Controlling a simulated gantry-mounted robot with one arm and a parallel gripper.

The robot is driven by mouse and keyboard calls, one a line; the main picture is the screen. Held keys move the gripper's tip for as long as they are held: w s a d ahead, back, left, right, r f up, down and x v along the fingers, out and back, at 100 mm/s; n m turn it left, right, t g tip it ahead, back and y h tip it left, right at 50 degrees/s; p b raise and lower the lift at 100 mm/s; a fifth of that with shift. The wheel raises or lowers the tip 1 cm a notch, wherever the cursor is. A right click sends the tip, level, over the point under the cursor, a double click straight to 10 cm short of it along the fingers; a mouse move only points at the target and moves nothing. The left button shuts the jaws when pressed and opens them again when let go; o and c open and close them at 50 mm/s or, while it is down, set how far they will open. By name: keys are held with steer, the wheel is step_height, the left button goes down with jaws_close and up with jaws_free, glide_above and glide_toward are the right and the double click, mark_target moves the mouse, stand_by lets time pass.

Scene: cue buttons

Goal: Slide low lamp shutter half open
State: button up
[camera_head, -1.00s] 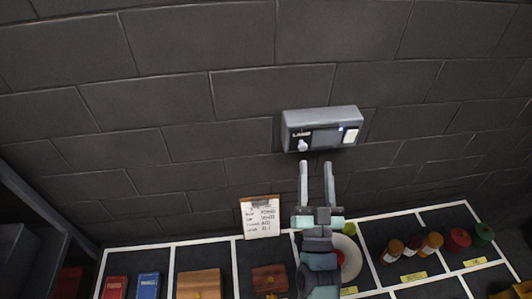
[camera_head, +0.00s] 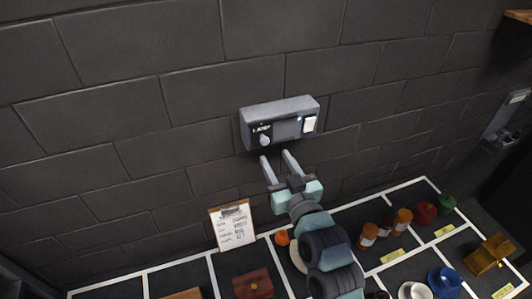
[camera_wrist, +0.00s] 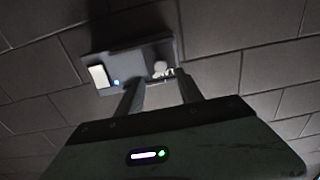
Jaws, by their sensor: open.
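The grey lamp box (camera_head: 279,108) is fixed to the dark block wall. Its front has a "LAMP" label, a pale knob (camera_head: 264,140) at the left, a flat grey panel (camera_head: 288,128) in the middle and a white button (camera_head: 309,124) at the right. I cannot tell how far the shutter stands open. My gripper (camera_head: 275,156) is open and empty, just below the box's left half, with its left finger under the knob. In the wrist view the box appears inverted, with the knob (camera_wrist: 160,68) between the open fingers (camera_wrist: 160,84) and the button (camera_wrist: 98,76) at the left.
A clipboard (camera_head: 232,226) leans on the wall at lower left. Below is a white-lined shelf with jars (camera_head: 402,220), a blue cup (camera_head: 444,281), boxes (camera_head: 253,284) and a golden block (camera_head: 489,254). Another wall fixture (camera_head: 506,120) is at far right. The wall around the lamp box is clear.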

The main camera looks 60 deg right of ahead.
mark_target(266, 142)
steer(key=x, duration=0.2)
steer(key=p+x, duration=0.1)
steer(key=x, duration=0.2)
steer(key=shift+w+d+r, duration=0.1)
steer(key=shift+w+r, duration=0.15)
steer(key=shift+x, duration=0.75)
steer(key=shift+f, duration=0.2)
jaws_close()
stand_by(0.4)
